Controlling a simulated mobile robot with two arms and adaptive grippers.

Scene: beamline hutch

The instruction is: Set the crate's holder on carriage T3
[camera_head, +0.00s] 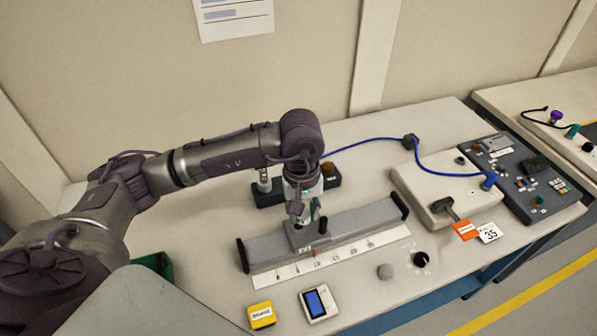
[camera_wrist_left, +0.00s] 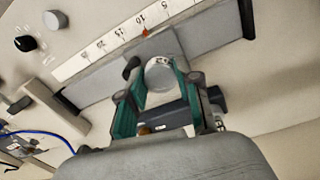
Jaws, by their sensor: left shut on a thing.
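My left gripper (camera_head: 302,205) points down over the grey rail (camera_head: 350,226), at a small grey carriage (camera_head: 301,238). The carriage's label is too small to read surely. In the left wrist view, my left gripper's teal fingers (camera_wrist_left: 160,88) are shut on a pale round holder (camera_wrist_left: 160,72). It is over the rail (camera_wrist_left: 205,42), close to the carriage; I cannot tell if it is seated. In the head view the holder is mostly hidden by the gripper. A dark green crate (camera_head: 156,264) shows partly behind my left arm. My right gripper is not in view.
A dark stand (camera_head: 268,193) with posts is behind the rail. A scale strip (camera_head: 290,270) runs along the rail's front. A yellow box (camera_head: 262,315), a meter (camera_head: 319,303) and knobs (camera_head: 421,259) stand in front. A pale box (camera_head: 420,190) with a blue cable (camera_head: 345,147) is right.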

